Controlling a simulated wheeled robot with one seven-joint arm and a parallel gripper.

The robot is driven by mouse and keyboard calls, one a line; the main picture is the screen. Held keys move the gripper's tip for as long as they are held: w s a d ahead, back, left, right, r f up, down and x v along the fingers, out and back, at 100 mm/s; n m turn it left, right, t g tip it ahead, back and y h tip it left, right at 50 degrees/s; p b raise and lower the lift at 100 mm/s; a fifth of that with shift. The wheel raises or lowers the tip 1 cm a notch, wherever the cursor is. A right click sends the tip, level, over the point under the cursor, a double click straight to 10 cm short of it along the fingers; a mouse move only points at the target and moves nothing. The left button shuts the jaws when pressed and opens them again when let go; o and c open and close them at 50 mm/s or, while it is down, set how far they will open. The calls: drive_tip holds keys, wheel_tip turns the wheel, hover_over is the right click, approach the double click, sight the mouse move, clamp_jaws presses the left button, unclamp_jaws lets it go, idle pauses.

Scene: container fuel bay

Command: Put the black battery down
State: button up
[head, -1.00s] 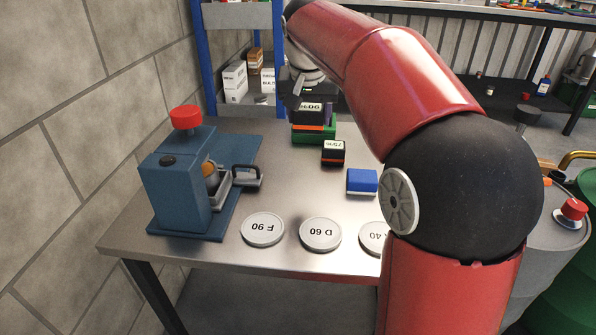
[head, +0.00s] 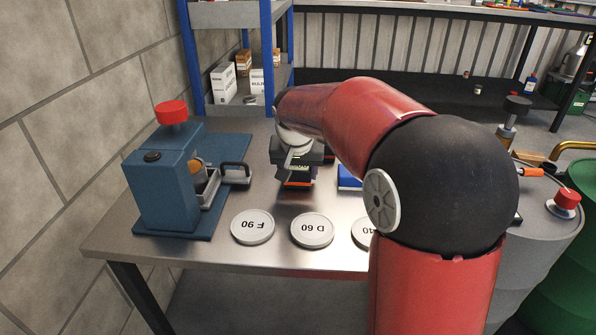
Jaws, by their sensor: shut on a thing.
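My gripper (head: 297,158) points down over the steel bench, right of the blue press. It is shut on a black battery (head: 298,175) with a pale label and an orange-red strip at its lower edge. The gripper and wrist cover much of the battery. I cannot tell whether its underside touches the bench or is just above it. Round discs marked F 90 (head: 252,227) and D 60 (head: 312,230) lie in front of the battery. A third disc (head: 363,232) is partly behind my arm.
A blue block (head: 349,178) stands right of the gripper, partly hidden by my arm. A dark, red-edged block (head: 330,156) shows just behind the gripper. The blue press (head: 165,185) with a red knob stands at left. Bare bench (head: 150,250) lies along the front edge.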

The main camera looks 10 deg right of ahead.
drive_tip(key=shift+r, duration=0.1)
drive_tip(key=o, duration=1.3)
drive_tip(key=shift+c, duration=0.2)
drive_tip(key=shift+r, duration=0.15)
drive_tip(key=p+v, duration=0.1)
drive_tip(key=v, duration=1.1)
drive_tip(key=s+f+n, duration=0.1)
drive_tip(key=s+f, duration=0.2)
drive_tip(key=s, duration=0.5)
drive_tip(key=s+d+f+n+t+y, duration=0.1)
drive_tip(key=s+f, duration=0.2)
drive_tip(key=s, duration=0.5)
drive_tip(key=s+f+n, duration=0.1)
drive_tip(key=s+f, duration=0.3)
drive_tip(key=s, duration=0.4)
drive_tip(key=shift+s+d+n, duration=0.2)
drive_tip(key=shift+s+n, duration=0.1)
